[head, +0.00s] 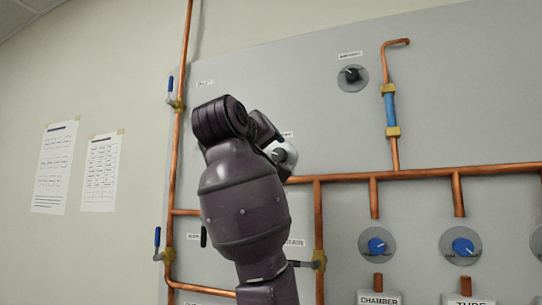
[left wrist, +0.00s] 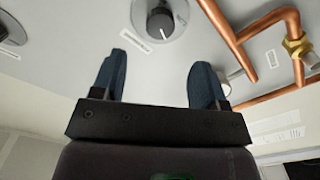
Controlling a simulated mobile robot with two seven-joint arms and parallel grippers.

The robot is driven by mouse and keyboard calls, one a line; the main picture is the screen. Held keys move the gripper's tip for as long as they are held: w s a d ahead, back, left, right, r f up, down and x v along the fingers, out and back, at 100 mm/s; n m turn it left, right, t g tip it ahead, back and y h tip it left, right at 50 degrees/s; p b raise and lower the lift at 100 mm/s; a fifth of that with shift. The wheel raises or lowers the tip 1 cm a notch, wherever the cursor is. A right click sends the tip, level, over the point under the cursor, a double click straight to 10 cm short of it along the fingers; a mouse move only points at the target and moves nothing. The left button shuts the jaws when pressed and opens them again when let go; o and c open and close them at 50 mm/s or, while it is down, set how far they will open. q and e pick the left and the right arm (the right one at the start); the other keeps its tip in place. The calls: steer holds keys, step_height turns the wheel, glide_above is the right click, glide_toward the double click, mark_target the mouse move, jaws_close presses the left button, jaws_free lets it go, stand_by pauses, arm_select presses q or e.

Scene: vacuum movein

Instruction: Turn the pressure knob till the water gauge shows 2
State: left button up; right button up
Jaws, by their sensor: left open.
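My left gripper (left wrist: 158,78) is open and empty, with its two blue-grey fingers apart in the left wrist view. Beyond and between the fingertips is a black knob (left wrist: 160,20) on a round grey plate, apart from the fingers. In the head view my left arm covers the middle of the panel and mostly hides the gripper. A black knob (head: 352,75) on a grey disc sits at the panel's upper right. Its label is too small to read, so I cannot tell whether it is the pressure knob. No water gauge reading is legible. My right gripper is not in view.
Copper pipes (head: 440,172) cross the grey panel, one with a blue section (head: 391,108). Blue knobs (head: 376,246) and (head: 463,246) sit at lower right, above CHAMBER and TUBE labels. Blue-handled valves (head: 170,85) and (head: 157,238) are at left. The upper panel is fairly clear.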

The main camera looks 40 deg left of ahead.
arm_select(q)
steer(key=shift+v, duration=1.25)
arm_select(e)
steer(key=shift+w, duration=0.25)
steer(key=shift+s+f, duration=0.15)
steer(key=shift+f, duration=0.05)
